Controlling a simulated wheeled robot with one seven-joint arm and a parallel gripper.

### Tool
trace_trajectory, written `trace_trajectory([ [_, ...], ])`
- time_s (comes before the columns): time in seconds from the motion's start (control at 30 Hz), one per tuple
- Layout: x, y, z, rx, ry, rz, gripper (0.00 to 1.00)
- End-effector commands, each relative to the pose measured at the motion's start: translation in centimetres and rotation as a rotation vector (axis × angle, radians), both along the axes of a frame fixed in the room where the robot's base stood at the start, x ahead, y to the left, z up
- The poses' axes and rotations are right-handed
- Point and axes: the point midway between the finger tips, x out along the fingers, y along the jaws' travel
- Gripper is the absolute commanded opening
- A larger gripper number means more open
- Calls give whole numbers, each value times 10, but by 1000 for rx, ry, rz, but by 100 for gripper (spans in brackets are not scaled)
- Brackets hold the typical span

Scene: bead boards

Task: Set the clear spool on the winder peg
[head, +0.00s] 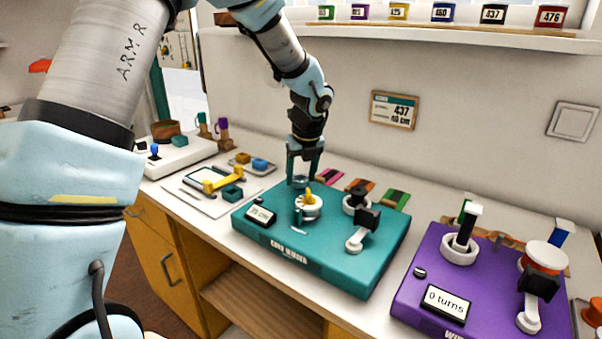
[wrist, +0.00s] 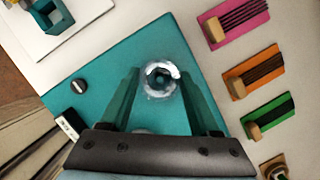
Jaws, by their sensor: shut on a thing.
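The clear spool (wrist: 161,80) shows in the wrist view as a glassy ring with a dark centre, between the tips of my gripper (wrist: 160,84). In the head view my gripper (head: 303,172) points down over the back left part of the teal cord winder (head: 335,258), shut on the clear spool (head: 299,182). The spool appears to be held above the teal top; the exact gap is hard to judge. I cannot tell which post is the winder peg.
A black round part and crank (head: 357,236) stand on the teal winder's right. A purple winder (head: 440,273) reading "0 turns" is at right. Pink, orange and green cord cards (head: 396,199) lie behind. A tray with a yellow piece (head: 222,180) is at left.

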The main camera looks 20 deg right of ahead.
Motion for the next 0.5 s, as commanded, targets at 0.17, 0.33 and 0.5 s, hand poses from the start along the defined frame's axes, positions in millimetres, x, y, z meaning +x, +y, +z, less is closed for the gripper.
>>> trace_trajectory([
  [0.17, 0, 0, -6, 0, 0, 0, 10],
  [0.33, 0, 0, -7, 0, 0, 0, 10],
  [0.5, 0, 0, -7, 0, 0, 0, 68],
])
